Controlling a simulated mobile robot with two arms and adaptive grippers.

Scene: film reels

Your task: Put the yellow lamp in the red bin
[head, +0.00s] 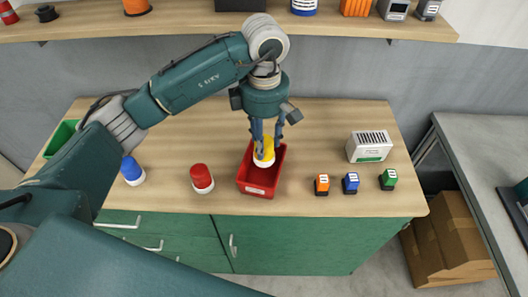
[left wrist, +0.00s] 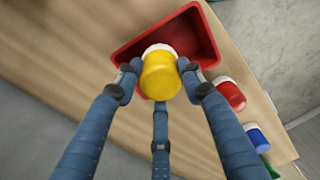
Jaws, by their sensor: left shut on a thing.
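The yellow lamp (head: 265,153) has a yellow dome and a white base, and my left gripper (head: 266,140) is shut on it. In the left wrist view the lamp (left wrist: 160,76) sits between the fingers (left wrist: 158,85) and overlaps the red bin (left wrist: 205,45). In the head view the lamp is at the opening of the red bin (head: 258,189), with the bin's walls around it. I cannot tell whether the lamp touches the bin's floor. My right gripper is not in view.
A red lamp (head: 202,178) and a blue lamp (head: 132,170) stand left of the bin. A green bin (head: 61,138) is at the far left, partly behind my arm. Right of the red bin are small orange (head: 322,184), blue (head: 350,183) and green (head: 388,179) items and a white box (head: 369,147).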

